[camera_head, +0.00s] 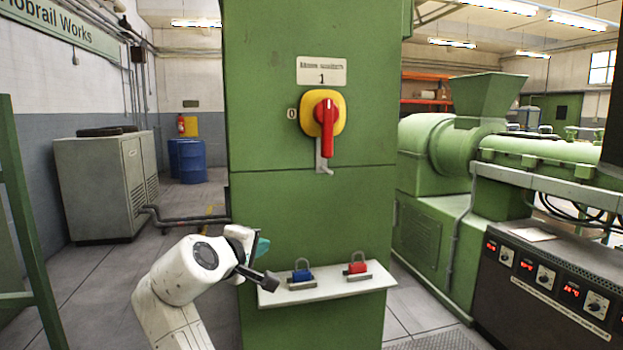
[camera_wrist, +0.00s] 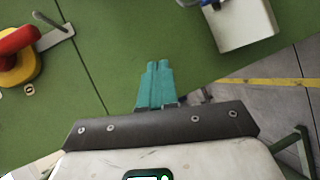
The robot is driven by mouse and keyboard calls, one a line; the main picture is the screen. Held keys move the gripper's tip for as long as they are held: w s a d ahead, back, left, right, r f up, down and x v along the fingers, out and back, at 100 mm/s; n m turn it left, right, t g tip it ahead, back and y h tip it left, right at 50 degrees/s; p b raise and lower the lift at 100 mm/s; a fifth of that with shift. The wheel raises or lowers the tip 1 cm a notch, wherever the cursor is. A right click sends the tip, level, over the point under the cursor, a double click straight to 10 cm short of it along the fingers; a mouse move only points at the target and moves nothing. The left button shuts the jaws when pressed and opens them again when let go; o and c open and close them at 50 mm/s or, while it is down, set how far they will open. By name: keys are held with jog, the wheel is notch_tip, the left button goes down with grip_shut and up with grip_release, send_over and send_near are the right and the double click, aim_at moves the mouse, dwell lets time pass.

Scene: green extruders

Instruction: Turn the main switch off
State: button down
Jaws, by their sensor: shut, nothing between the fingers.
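The main switch is a red rotary handle (camera_head: 327,125) on a yellow plate (camera_head: 342,105), mounted on a green cabinet (camera_head: 270,130). Its lever hangs straight down from the hub. A plate above it carries a 1, and a small 0 label (camera_head: 292,114) is at its left. A grey metal hasp (camera_head: 324,162) sits just below. The switch also shows at the left edge of the wrist view (camera_wrist: 18,50). My gripper (camera_head: 263,247) is low and left of the switch, apart from it. Its teal fingers (camera_wrist: 158,66) are shut and empty in front of the cabinet face.
A pale shelf (camera_head: 335,287) juts from the cabinet below the switch, close to my gripper. It holds a blue padlock (camera_head: 302,275) and a red padlock (camera_head: 357,268). A green extruder (camera_head: 430,150) and a black control box (camera_head: 540,290) stand at the right.

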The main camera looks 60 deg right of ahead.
notch_tip(320, 180, up, 20)
jog(key=s+d+m+g+h, duration=0.1)
jog(key=d+g+h, duration=0.1)
jog(key=g+h, duration=0.1)
jog(key=shift+f+g, duration=0.2)
jog(key=shift+g, duration=0.3)
jog(key=p, duration=0.2)
send_near(321, 143)
jog(key=w+d, duration=0.2)
jog(key=s+d, duration=0.1)
jog(key=s+d+p, duration=0.1)
jog(key=d, duration=0.1)
jog(key=shift+s+d+f, duration=0.15)
jog(key=shift+d+f, duration=0.05)
jog(key=shift+d, duration=0.15)
jog(key=shift+s, duration=0.1)
